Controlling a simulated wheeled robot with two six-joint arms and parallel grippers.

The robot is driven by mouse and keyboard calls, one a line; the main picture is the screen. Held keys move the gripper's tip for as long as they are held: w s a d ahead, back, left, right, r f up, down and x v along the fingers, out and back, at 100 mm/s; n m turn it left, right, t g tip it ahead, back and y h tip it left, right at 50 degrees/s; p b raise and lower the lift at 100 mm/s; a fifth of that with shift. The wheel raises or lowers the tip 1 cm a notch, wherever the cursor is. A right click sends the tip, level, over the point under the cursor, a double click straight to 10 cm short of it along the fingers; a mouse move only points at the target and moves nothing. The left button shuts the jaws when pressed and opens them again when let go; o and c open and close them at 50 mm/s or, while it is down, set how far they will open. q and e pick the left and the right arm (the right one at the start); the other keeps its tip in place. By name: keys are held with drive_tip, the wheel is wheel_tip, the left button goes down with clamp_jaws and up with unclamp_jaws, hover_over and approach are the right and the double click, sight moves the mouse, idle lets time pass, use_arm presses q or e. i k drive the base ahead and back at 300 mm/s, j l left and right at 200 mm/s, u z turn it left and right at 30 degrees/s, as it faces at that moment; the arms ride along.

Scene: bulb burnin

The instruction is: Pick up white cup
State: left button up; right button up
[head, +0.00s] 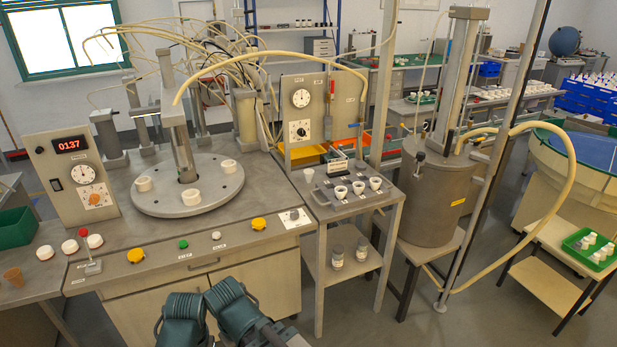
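Several white things could be the white cup. Three small white cups stand in a row on a grey tray (331,205) on the side cart: a left one (340,192), a middle one (358,188) and a right one (376,184). They look upright, with dark insides. A smaller pale cup-like piece (308,175) stands behind them to the left. Teal ribbed parts of my arms show at the bottom centre, well short of the cart. I cannot make out gripper fingers on either arm, and nothing is seen held.
A round grey turntable (187,209) with white ring-like pieces stands on the bench left of the cart. A gauge panel (303,110) rises behind the cart. A grey tank (437,195) and a post are close on its right. Jars (337,256) stand on its lower shelf.

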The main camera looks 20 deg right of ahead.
sight(308, 172)
drive_tip(key=z, duration=1.65)
drive_tip(key=i+j, duration=0.35)
drive_tip(key=i, duration=0.15)
drive_tip(key=i+j, duration=0.35)
drive_tip(key=i, duration=0.15)
